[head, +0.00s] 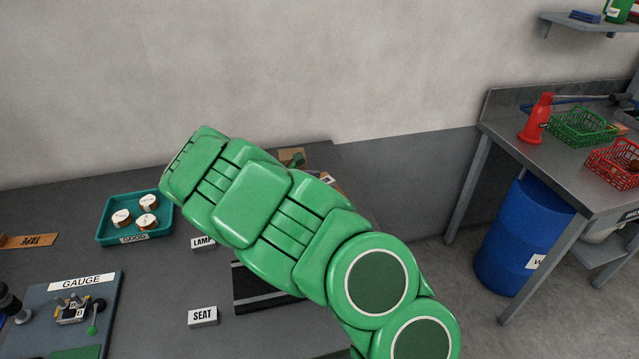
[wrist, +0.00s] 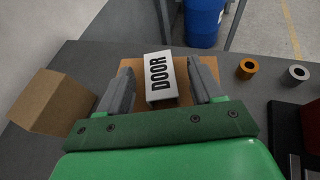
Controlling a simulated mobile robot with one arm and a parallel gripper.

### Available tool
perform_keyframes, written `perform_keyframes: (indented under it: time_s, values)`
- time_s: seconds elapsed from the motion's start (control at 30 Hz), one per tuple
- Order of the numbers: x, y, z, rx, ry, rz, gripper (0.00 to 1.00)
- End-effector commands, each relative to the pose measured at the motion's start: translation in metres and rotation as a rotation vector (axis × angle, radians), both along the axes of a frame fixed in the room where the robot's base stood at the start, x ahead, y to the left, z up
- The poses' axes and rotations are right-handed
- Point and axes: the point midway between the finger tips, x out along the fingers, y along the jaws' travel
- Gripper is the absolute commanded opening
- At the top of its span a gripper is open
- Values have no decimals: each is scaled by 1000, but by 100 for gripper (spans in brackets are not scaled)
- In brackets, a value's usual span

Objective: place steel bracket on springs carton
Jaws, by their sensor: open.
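My gripper (wrist: 160,72) is open in the wrist view, with one finger on each side of a white box marked DOOR (wrist: 158,92). I cannot tell whether the fingers touch it. The DOOR box lies on or over a flat orange-brown surface (wrist: 184,97). A plain brown carton (wrist: 55,103) stands left of the gripper; no springs label is readable on it. I cannot make out a steel bracket in either view. In the head view my green arm hides the gripper and most of the area around it; a bit of brown (head: 292,156) shows behind the arm.
A copper-coloured ring (wrist: 247,68) and a silver ring (wrist: 298,73) sit right of the gripper. On the grey table are a teal tray (head: 107,229) with round pieces, a SEAT box (head: 203,316), a LAMP box (head: 202,243) and a GAUGE board (head: 50,302). A blue barrel (head: 524,240) stands beyond.

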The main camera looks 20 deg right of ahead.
Motion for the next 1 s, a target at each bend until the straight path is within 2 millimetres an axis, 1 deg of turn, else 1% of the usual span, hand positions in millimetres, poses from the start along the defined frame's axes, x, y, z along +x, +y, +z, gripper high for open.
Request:
perform_keyframes:
  time_s: [0.17, 0.6, 0.8, 1.0]
  values:
    - [-7, 20, 8, 2, -2, 3, 66]
    - [-29, 81, 36, 2, -2, 3, 66]
    - [-36, 97, 44, 0, -2, 1, 66]
    - [-38, 102, 45, 0, -1, -1, 66]
